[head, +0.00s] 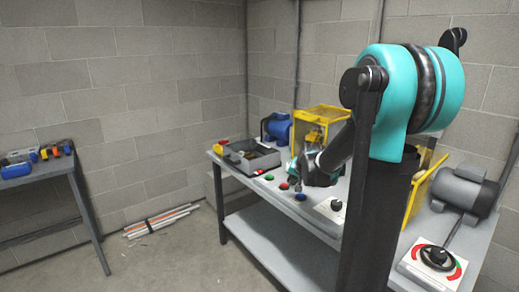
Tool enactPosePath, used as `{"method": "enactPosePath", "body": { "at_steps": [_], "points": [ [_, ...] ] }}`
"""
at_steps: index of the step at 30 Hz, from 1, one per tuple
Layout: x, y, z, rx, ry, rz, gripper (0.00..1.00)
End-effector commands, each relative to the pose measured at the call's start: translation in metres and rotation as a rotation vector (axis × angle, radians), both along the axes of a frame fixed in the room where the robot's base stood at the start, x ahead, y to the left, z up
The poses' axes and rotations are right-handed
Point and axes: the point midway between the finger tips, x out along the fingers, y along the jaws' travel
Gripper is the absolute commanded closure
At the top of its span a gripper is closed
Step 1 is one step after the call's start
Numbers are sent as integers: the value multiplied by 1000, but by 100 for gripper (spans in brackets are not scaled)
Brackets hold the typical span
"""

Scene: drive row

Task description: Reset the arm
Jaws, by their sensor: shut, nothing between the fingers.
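My arm, teal and black, rises in the right half of the head view and reaches down and left over the workbench (238,187). My gripper (299,184) is at its far end, low over the bench near the coloured buttons. It is small and dark here and partly hidden by my own arm links. It is shut, with nothing seen held in it. I cannot tell whether it touches the bench or a button.
The bench holds a grey tray (262,163), a blue motor (277,128), a yellow guard frame (318,113), a blue button (300,197), a grey motor (465,187) and a rotary switch (437,257). A side table (38,170) stands left. Rods (160,220) lie on the floor.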

Motion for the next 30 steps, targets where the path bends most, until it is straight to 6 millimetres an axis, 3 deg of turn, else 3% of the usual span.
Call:
{"method": "enactPosePath", "body": {
  "at_steps": [1,9,15,18,21,30],
  "points": [
    [-30,-1,-5,-32,22,27,100],
    [-180,-12,-45,-207,154,195,100],
    [-271,-21,-79,-303,240,301,100],
    [-297,-24,-90,-329,266,334,100],
    [-311,-25,-96,-345,281,351,100],
    [-314,-26,-98,-349,285,357,100]
  ]
}}
